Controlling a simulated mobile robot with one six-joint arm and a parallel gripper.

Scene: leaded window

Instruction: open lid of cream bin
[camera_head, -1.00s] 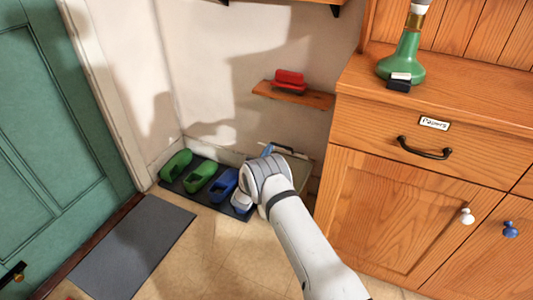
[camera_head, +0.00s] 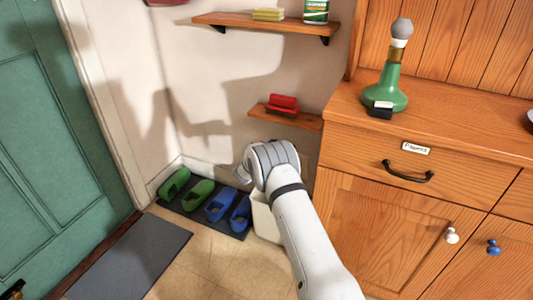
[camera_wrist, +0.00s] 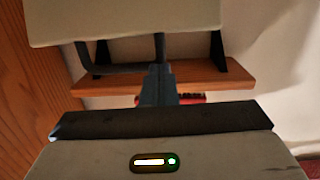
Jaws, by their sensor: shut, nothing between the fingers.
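The cream bin (camera_head: 262,222) stands on the floor between the blue shoes and the wooden cabinet, largely hidden behind my arm in the head view. The wrist view looks upside down. There a cream panel (camera_wrist: 125,18), which looks like the bin's lid, fills the top edge, and a dark bar handle (camera_wrist: 115,68) sticks out from it. My gripper (camera_wrist: 157,75) is shut and empty, its fingers close to one end of that handle. I cannot tell whether they touch, nor how far the lid is tilted.
The wooden cabinet (camera_head: 365,225) stands close on the right. A low shelf (camera_head: 285,118) with a red brush (camera_head: 283,103) is on the wall behind. Green shoes (camera_head: 198,193) and blue shoes (camera_head: 221,204) lie on a dark mat at left. Floor in front is clear.

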